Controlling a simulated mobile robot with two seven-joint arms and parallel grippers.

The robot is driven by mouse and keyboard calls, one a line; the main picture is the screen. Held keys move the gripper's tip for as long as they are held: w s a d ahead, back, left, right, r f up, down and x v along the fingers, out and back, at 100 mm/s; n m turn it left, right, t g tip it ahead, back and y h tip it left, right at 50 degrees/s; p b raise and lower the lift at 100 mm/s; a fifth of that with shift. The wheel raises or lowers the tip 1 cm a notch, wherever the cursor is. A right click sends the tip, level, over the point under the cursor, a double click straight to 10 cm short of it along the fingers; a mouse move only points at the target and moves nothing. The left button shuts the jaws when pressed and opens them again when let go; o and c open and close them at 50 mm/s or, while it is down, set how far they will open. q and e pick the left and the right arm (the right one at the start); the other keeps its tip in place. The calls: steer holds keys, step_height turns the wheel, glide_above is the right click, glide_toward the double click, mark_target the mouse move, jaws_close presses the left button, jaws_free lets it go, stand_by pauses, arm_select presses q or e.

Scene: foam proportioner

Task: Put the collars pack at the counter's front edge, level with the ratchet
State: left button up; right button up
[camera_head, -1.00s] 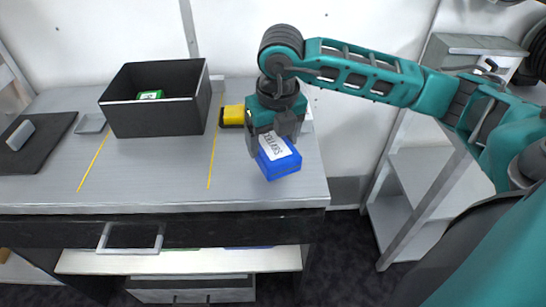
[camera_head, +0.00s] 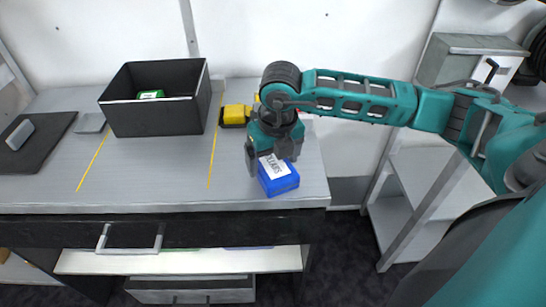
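The collars pack (camera_head: 281,184) is a blue box with a white label on top. It is at the right end of the grey counter, a little back from the front edge. My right gripper (camera_head: 272,168) points down with one finger at the pack's left side and the other at its far right side, shut on it. I cannot tell whether the pack touches the counter. A yellow and black tool (camera_head: 234,115), perhaps the ratchet, lies behind and left of the gripper, partly hidden by it. My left gripper is not in view.
A black open bin (camera_head: 155,118) holding a green item (camera_head: 151,94) stands at the back of the counter (camera_head: 150,170). A dark mat (camera_head: 48,137) and a small grey tray (camera_head: 90,123) are at left. Two yellow lines cross the counter, whose front middle is clear.

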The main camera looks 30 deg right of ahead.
mark_target(277, 169)
steer(key=shift+o, duration=0.8)
steer(key=shift+r, duration=0.1)
steer(key=shift+r+p, duration=0.2)
steer(key=shift+p, duration=0.1)
step_height(277, 169, up, 12)
steer(key=s, duration=0.1)
steer(key=shift+s+a+f, duration=0.15)
steer(key=shift+s, duration=0.25)
steer(key=shift+s, duration=0.1)
